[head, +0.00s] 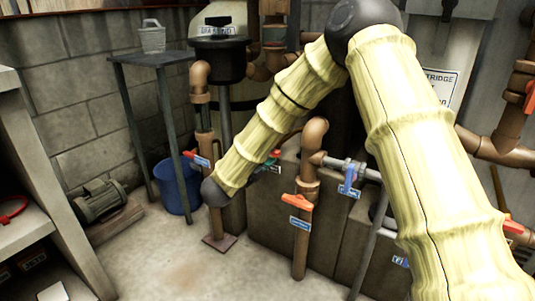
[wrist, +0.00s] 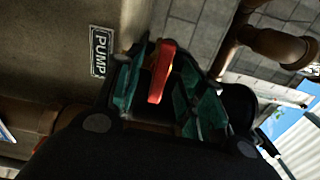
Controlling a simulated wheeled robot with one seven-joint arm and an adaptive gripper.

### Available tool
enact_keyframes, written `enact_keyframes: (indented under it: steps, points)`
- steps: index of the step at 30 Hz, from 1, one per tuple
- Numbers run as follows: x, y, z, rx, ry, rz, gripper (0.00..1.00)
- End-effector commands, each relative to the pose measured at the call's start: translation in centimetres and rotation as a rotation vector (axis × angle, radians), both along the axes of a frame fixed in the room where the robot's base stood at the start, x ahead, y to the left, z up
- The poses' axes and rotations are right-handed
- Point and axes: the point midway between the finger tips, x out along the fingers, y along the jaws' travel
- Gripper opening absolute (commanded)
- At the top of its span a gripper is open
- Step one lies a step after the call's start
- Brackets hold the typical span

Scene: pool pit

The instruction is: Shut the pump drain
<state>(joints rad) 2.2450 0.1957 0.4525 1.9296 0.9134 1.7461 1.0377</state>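In the wrist view, a red valve handle (wrist: 160,72) stands between the teal fingers of my gripper (wrist: 162,92). The fingers are apart, with a gap visible around the handle; whether one touches it I cannot tell. The valve body is mostly hidden.
An orange-handled valve (head: 297,203) stands on a copper pipe nearby, with a blue-handled valve (head: 350,180) to its right. Another red-handled valve (head: 197,160) is to the left. The front-left floor is clear.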

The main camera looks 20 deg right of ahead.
Motion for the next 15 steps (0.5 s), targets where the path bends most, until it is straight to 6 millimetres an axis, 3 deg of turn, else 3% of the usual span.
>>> enact_keyframes:
  steps: [15]
  points:
    - [-2.7, 3.5, 0.0, 0.0, 0.001, 0.001, 0.39]
